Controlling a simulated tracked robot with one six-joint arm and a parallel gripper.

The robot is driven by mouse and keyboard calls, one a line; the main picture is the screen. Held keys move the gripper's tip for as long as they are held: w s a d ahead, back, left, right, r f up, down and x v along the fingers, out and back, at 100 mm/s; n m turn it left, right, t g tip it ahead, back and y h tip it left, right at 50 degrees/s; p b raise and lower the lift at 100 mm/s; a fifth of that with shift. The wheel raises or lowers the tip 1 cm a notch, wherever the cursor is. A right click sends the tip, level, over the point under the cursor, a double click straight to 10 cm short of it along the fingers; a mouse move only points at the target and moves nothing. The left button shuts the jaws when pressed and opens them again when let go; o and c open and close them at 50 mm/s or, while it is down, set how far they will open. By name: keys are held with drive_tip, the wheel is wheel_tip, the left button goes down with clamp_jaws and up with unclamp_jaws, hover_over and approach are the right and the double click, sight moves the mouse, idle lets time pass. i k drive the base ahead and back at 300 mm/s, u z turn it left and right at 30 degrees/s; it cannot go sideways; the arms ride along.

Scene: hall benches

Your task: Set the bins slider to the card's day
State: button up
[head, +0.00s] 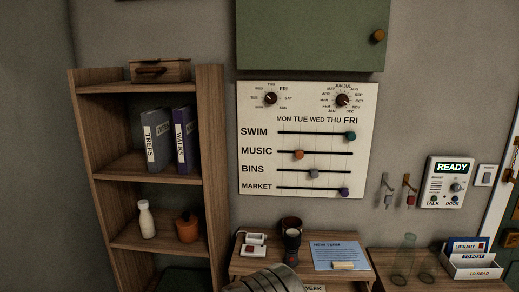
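The white wall board (257,101) carries slider rows named SWIM, MUSIC, BINS and MARKET under the headings MON to FRI. The grey bins knob (314,174) sits near the middle of its black track, about under WED. The swim knob (351,135) is green at the right end. The music knob (299,154) is orange, about under TUE. The market knob (344,192) is purple near the right end. A blue card (335,248) headed NEW TERM lies on the bench; its smaller print is unreadable and no day can be read.
A dark torch-like object (292,238) and a white device (253,244) stand on the bench below the board. A green cabinet (310,35) hangs above it. A wooden shelf (212,120) stands left.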

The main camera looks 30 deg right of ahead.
sight(314, 173)
drive_tip(key=z, duration=1.15)
